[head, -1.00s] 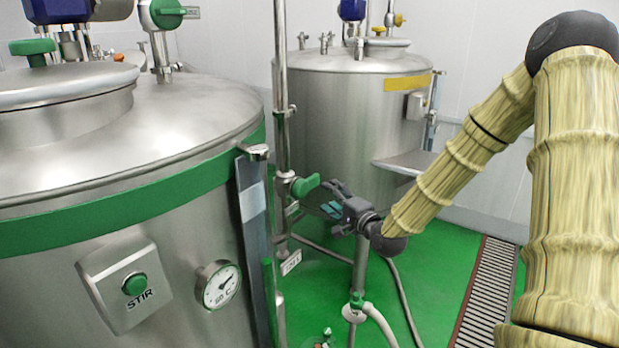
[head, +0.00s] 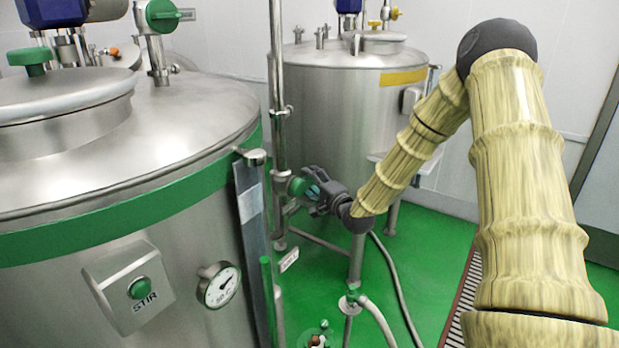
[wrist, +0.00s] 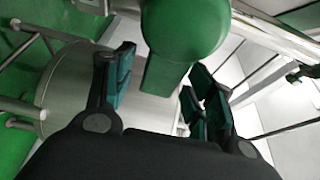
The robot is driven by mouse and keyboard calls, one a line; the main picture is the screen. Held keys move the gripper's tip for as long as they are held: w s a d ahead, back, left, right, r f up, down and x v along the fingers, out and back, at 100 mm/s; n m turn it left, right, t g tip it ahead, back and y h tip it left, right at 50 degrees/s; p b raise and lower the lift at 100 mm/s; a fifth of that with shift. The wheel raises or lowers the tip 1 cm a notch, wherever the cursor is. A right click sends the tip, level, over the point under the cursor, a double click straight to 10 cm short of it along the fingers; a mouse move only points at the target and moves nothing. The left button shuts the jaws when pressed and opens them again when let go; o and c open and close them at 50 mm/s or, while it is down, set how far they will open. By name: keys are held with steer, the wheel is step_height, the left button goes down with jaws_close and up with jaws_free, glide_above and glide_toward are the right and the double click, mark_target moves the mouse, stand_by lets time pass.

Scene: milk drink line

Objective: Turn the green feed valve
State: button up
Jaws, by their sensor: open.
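The green feed valve (head: 297,186) sits on the vertical steel pipe beside the large green-banded tank. In the wrist view its round green hub (wrist: 185,28) fills the top centre, and its flat lever (wrist: 163,76) points down between my fingers. My gripper (head: 311,189) is at the valve from the right. In the wrist view my gripper (wrist: 155,84) is open, with one finger on each side of the lever. I see a gap on the left side; the right finger is closer to the lever, and I cannot tell whether it touches.
The green-banded tank (head: 190,115) with a STIR button (head: 138,288) and dial gauge (head: 219,285) stands at left. A yellow-labelled tank (head: 335,100) stands behind. A pipe stand with a pale hose (head: 375,318) is below my gripper.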

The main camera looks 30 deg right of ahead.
steer(key=shift+w, duration=0.65)
jaws_close()
